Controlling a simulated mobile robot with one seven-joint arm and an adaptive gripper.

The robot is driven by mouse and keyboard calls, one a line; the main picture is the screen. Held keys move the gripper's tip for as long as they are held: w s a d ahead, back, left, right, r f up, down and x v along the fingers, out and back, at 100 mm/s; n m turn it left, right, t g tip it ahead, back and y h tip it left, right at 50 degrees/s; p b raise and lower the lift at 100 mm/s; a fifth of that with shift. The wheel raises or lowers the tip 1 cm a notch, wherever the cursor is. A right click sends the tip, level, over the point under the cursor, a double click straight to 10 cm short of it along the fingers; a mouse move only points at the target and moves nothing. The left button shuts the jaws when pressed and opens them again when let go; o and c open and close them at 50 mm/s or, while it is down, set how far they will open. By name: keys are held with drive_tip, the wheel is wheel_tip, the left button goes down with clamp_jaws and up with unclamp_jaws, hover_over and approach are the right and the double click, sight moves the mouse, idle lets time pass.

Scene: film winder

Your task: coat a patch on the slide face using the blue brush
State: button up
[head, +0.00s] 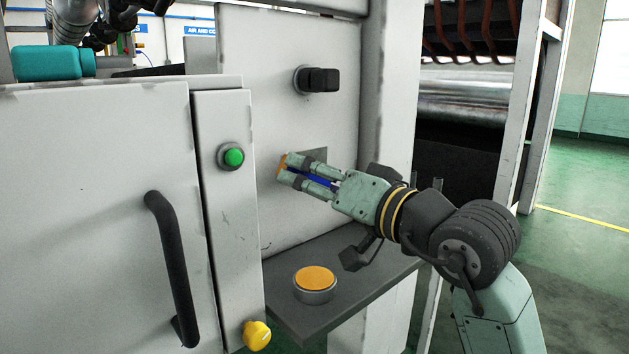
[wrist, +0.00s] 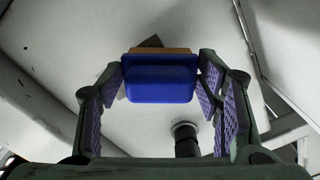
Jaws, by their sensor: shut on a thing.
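My gripper (head: 290,169) is shut on the blue brush, with a finger on each side of it. The brush (wrist: 160,80) has a blue body and an orange-brown bristle edge, which faces away from me in the wrist view. In the head view the bristles show at the fingertips and a bit of blue between the fingers. Behind the brush is an upright pale panel with a dark grey patch (head: 318,155), partly hidden by my gripper. I cannot tell whether this is the slide face, or whether the bristles touch the panel.
A black knob (head: 318,80) sticks out of the panel above my gripper. At left are a green button (head: 233,157), a yellow knob (head: 257,335) and a door with a black handle (head: 172,265).

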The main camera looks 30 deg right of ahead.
drive_tip(key=shift+w+a+b, duration=0.15)
drive_tip(key=shift+w+b, duration=0.25)
drive_tip(key=shift+w, duration=0.55)
drive_tip(key=w+d+b, duration=0.1)
drive_tip(key=d+b, duration=0.1)
drive_tip(key=d, duration=0.6)
idle(0.7)
drive_tip(key=shift+w+a+b, duration=0.1)
drive_tip(key=shift+b, duration=0.35)
drive_tip(key=shift+s+a+f+b, duration=0.1)
drive_tip(key=shift+a+b, duration=0.3)
drive_tip(key=shift+a, duration=0.1)
drive_tip(key=shift+s+a+f+b, duration=0.1)
drive_tip(key=shift+a+b, duration=0.25)
drive_tip(key=shift+a, duration=0.15)
drive_tip(key=shift+s+a+r+b, duration=0.15)
drive_tip(key=shift+a+b, duration=0.4)
drive_tip(key=shift+a, duration=0.4)
drive_tip(key=shift+s+a+b, duration=0.1)
drive_tip(key=shift+a+b, duration=0.4)
drive_tip(key=shift+a, duration=0.5)
drive_tip(key=shift+s+a+r+b, duration=0.15)
drive_tip(key=shift+a+b, duration=0.4)
drive_tip(key=shift+a, duration=0.4)
drive_tip(key=shift+f, duration=0.1)
